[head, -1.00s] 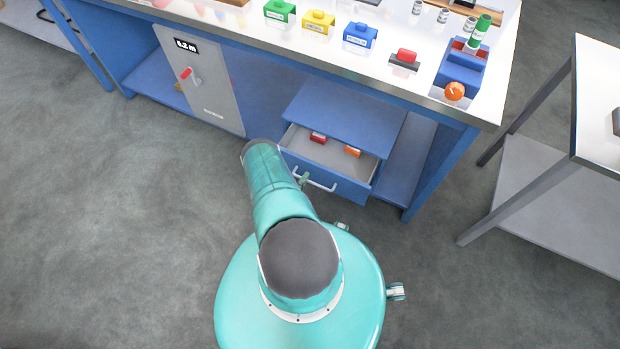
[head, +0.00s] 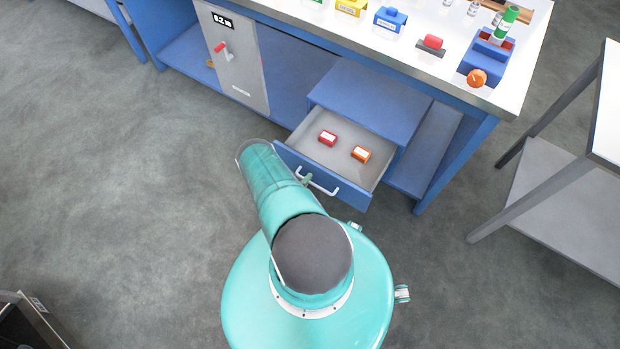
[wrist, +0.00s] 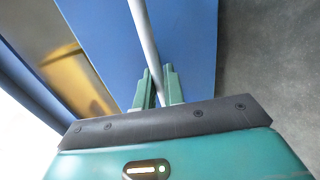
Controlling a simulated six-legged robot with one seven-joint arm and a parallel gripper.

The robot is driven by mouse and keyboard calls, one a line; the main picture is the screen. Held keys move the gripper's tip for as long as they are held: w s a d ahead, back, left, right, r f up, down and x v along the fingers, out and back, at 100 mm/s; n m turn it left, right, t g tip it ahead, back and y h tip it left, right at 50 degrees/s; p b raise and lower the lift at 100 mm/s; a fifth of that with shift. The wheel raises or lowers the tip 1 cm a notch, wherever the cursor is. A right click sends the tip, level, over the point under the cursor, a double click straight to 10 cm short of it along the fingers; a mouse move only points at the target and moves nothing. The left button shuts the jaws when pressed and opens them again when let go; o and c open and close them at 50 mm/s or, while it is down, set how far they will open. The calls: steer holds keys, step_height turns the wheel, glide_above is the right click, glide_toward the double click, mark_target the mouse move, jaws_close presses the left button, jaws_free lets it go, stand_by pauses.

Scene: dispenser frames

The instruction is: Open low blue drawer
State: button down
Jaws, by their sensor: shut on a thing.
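The low blue drawer (head: 343,186) stands pulled well out from under the workbench in the head view. The blue drawer front (wrist: 190,40) fills the middle of that view.
The workbench top (head: 445,72) holds coloured boxes and a blue holder (head: 489,62). A grey cabinet with a red-handled switch (head: 224,50) stands left of the drawer. Another table (head: 552,185) is at the right. The floor in front of the drawer is clear.

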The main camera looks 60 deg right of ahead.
steer(key=shift+w+a, duration=0.1)
steer(key=shift+a, duration=0.35)
steer(key=c, duration=1.6)
jaws_free()
steer(key=shift+c, duration=0.2)
steer(key=shift+a, duration=0.1)
steer(key=v, duration=1.3)
steer(key=shift+a, duration=0.3)
steer(key=shift+w+r, duration=0.1)
steer(key=shift+r, duration=0.05)
